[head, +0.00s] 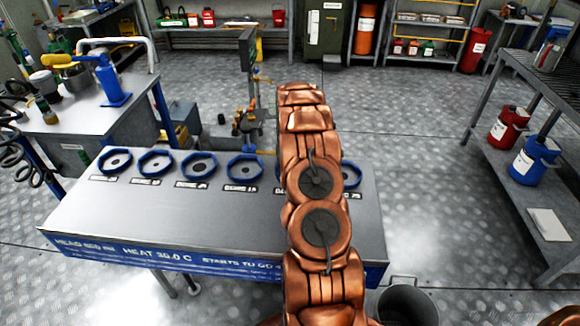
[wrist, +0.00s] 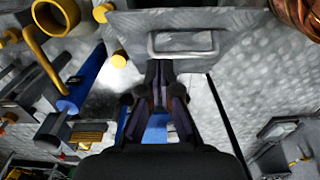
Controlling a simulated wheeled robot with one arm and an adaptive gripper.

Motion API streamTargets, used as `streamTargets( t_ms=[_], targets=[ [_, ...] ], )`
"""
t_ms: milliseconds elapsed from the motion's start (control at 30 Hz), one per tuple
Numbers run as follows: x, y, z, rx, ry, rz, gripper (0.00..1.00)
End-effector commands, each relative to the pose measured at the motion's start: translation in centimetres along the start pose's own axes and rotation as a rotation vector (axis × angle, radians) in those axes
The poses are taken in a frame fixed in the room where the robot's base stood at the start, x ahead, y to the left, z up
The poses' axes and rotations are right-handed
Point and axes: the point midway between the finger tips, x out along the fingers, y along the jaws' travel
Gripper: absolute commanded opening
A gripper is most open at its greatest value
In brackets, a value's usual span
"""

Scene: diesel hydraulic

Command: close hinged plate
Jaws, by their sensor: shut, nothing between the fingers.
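In the wrist view a flat grey plate (wrist: 240,25) with a raised rectangular frame spans the top; it looks like the hinged plate, but its hinge cannot be made out. My gripper (wrist: 163,68) points toward its lower edge, fingers together and empty. I cannot tell whether the fingertips touch the plate. In the head view my copper-coloured arm reaches away over the bench, and my gripper is hidden beyond it. A dark upright panel (head: 247,50) stands just left of the arm's far end; I cannot tell whether it is the same plate.
A grey bench (head: 200,215) with a row of blue octagonal rings lies under my arm. A workbench (head: 90,115) with a blue pump stands at left. Shelving (head: 545,190) with red and blue cans stands at right. Metal floor (head: 420,140) is open between.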

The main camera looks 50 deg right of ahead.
Motion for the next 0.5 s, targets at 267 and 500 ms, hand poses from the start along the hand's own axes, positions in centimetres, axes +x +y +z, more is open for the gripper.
streamTargets(
  t_ms=[267,500],
  targets=[
    [4.9,-0.1,0.1,0.000,-0.001,-0.002,0.00],
    [8.3,0.0,1.4,0.002,-0.001,-0.001,0.00]
  ],
)
